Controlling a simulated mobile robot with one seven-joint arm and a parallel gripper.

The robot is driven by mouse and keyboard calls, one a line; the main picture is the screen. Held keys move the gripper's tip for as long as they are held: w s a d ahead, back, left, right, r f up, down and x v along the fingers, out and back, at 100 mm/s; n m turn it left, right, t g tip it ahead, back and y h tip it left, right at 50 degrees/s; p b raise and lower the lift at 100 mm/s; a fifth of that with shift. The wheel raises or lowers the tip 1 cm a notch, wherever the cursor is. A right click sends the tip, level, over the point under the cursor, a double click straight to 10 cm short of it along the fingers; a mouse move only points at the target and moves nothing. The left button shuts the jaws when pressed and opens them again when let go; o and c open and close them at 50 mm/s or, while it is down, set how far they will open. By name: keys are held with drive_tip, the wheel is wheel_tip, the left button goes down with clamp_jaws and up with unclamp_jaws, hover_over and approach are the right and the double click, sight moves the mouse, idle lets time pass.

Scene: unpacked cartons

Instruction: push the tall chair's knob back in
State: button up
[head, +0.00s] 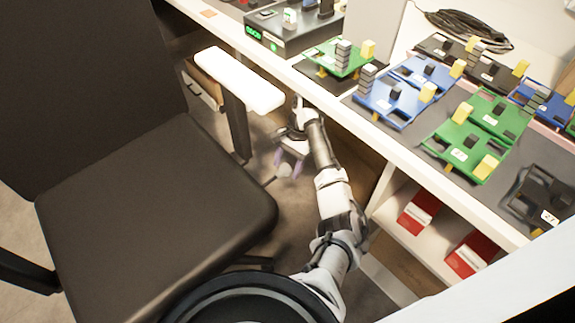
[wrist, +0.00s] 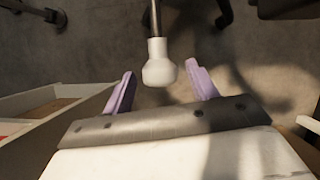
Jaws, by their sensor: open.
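The tall chair (head: 150,200) has a dark seat and back and a white-topped armrest, and stands at the left in the head view. Its knob (wrist: 160,65) is white and rounded, on a thin metal rod (wrist: 155,18) in the wrist view. A small pale shape between the fingers in the head view (head: 284,171) looks like the same knob. My gripper (wrist: 160,72) has two purple fingers spread apart, one on each side of the knob, with gaps visible. In the head view my gripper (head: 287,164) is low between the chair and the bench.
The white bench (head: 375,135) runs along the right, with green and blue boards (head: 480,130) on top. Red-and-white boxes (head: 418,212) sit on a shelf below. An open drawer (wrist: 60,105) is left of my gripper in the wrist view. Dark floor lies below.

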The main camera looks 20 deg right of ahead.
sight(276, 174)
clamp_jaws()
drive_tip(key=r+p, duration=0.1)
drive_tip(key=p, duration=0.1)
drive_tip(key=shift+a+p, duration=0.35)
drive_tip(key=shift+a, duration=0.05)
drive_tip(key=a+p, duration=0.1)
drive_tip(key=p, duration=0.3)
drive_tip(key=shift+a+r, duration=0.15)
drive_tip(key=shift+a, duration=0.1)
drive_tip(key=a+p, duration=0.1)
drive_tip(key=p, duration=0.2)
drive_tip(key=shift+s+a+p, duration=0.15)
drive_tip(key=shift+s+p, duration=0.15)
drive_tip(key=shift+s, duration=0.1)
drive_tip(key=shift+s+a+f+p, duration=0.25)
drive_tip(key=shift+s+f+p, duration=0.15)
drive_tip(key=shift+f+p, duration=0.2)
unclamp_jaws()
drive_tip(key=shift+a, duration=0.15)
